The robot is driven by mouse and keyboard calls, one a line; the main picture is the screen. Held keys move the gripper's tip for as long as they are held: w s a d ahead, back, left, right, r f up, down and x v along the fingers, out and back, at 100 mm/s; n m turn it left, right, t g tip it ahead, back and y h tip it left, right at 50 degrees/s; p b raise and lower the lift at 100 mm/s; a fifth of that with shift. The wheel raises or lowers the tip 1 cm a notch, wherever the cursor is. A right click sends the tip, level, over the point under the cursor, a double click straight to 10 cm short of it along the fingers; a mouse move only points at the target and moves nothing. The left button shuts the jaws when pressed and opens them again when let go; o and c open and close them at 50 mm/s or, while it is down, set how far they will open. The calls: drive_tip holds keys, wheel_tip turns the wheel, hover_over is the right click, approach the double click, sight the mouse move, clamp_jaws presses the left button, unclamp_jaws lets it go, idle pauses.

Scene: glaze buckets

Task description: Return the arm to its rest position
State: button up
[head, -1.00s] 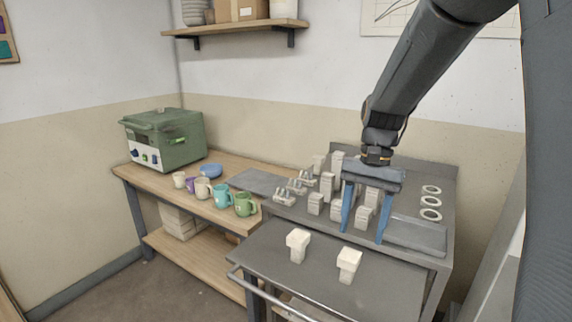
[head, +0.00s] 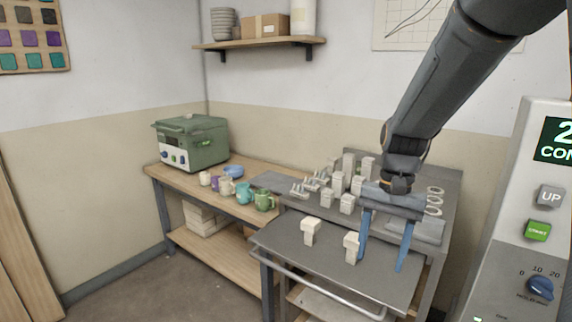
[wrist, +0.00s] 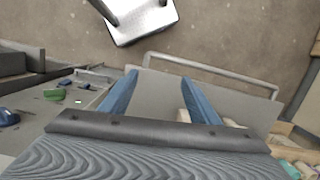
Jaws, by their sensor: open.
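My gripper (head: 383,252) hangs from my arm with its two blue fingers apart and nothing between them. In the head view it is over the right part of the grey metal cart top (head: 330,268), pointing down. The right one of two pale blocks on the cart (head: 352,246) stands just left of the left finger; I cannot tell whether they touch. In the wrist view the open fingers (wrist: 160,80) show above the cart top, with a pale block partly hidden behind one finger.
Another pale block (head: 310,232) stands on the cart. Behind are several pale blocks and rings (head: 435,200) on a grey table. Mugs (head: 244,193) and a green kiln-like box (head: 190,142) stand on a wooden bench. A control panel (head: 540,200) is close at right.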

drive_tip(key=s+f+n+t, duration=0.1)
drive_tip(key=s+f+n, duration=0.1)
drive_tip(key=s, duration=0.1)
drive_tip(key=s+a+f+n+t, duration=0.1)
drive_tip(key=s+f+n, duration=0.1)
drive_tip(key=s, duration=0.2)
drive_tip(key=s+f+n+h, duration=0.1)
drive_tip(key=s+f+n, duration=0.1)
drive_tip(key=s, duration=0.1)
drive_tip(key=shift+s+a+f+t, duration=0.15)
drive_tip(key=shift+s+f+t, duration=0.05)
drive_tip(key=shift+t, duration=0.2)
drive_tip(key=shift+c, duration=0.3)
